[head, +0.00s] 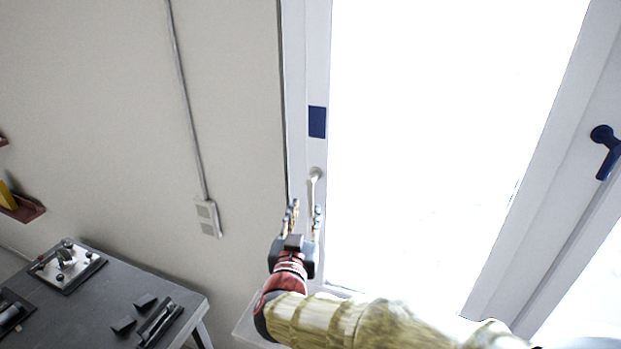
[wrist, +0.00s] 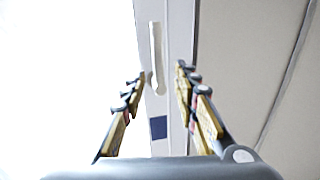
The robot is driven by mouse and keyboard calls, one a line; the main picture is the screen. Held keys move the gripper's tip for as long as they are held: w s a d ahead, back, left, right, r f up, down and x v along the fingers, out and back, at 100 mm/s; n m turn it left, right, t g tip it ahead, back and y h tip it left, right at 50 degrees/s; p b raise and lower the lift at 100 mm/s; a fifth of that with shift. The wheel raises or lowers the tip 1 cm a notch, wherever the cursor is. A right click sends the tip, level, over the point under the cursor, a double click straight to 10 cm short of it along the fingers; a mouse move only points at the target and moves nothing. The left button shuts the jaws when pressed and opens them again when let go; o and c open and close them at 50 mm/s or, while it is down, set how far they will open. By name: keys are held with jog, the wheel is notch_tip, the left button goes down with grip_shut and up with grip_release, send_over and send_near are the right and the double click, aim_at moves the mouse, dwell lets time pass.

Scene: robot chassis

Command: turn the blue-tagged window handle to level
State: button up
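The blue tag (head: 317,121) is a dark blue rectangle on the white window frame. Just below it in the head view is a pale handle (head: 314,186), its grip hanging down, close to vertical. My gripper (head: 305,208) is at the handle's lower end, fingers pointing up and apart. In the wrist view the handle (wrist: 156,55) runs nearly upright, and the blue tag (wrist: 158,127) shows between the open fingers (wrist: 160,72). The handle's near end appears between the fingertips there. I cannot tell whether a finger touches it.
A second, dark blue handle (head: 605,151) hangs down on the right window frame. A grey table (head: 180,290) with tools and dark blocks stands at lower left. A wall socket (head: 207,217) with a cable is left of the window.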

aim_at(310, 197)
jog(key=shift+w+d+p, duration=0.15)
jog(key=shift+w+d, duration=0.05)
jog(key=shift+w, duration=1.1)
jog(key=shift+w+d+p, duration=0.2)
jog(key=shift+w+d, duration=0.05)
jog(key=shift+w, duration=1)
jog(key=shift+w+d+p, duration=0.15)
jog(key=shift+w+d, duration=0.05)
jog(key=shift+w, duration=1.1)
jog(key=shift+c, duration=1.2)
grip_shut()
